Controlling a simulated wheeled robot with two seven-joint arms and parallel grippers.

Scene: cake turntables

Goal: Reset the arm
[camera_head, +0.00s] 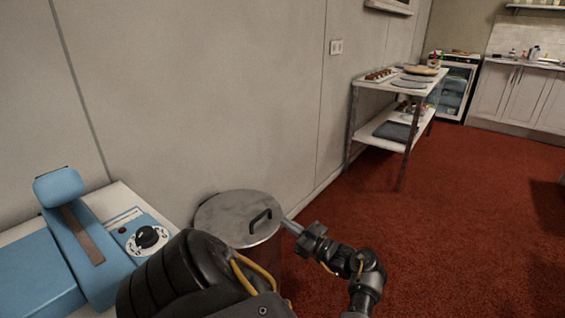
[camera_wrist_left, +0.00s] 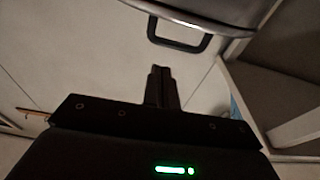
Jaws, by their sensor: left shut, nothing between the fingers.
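My left arm rises from the bottom of the head view, and its gripper (camera_head: 289,225) points left, beside the right rim of a metal pot lid. The left wrist view shows its two fingers (camera_wrist_left: 160,72) together, with nothing between them. The round grey lid (camera_head: 232,214) lies on a large pot and has a dark handle (camera_head: 261,218). In the left wrist view a dark handle (camera_wrist_left: 180,43) shows beyond the fingertips, apart from them. The pot's body is mostly hidden behind my arm. My right gripper is not in view.
A blue machine with a dial (camera_head: 148,237) stands on a white surface at the left. A rack (camera_head: 369,130) with trays and baked goods stands along the wall. Cabinets (camera_head: 515,92) and an oven are at the far right. The red carpet (camera_head: 470,220) is mostly clear.

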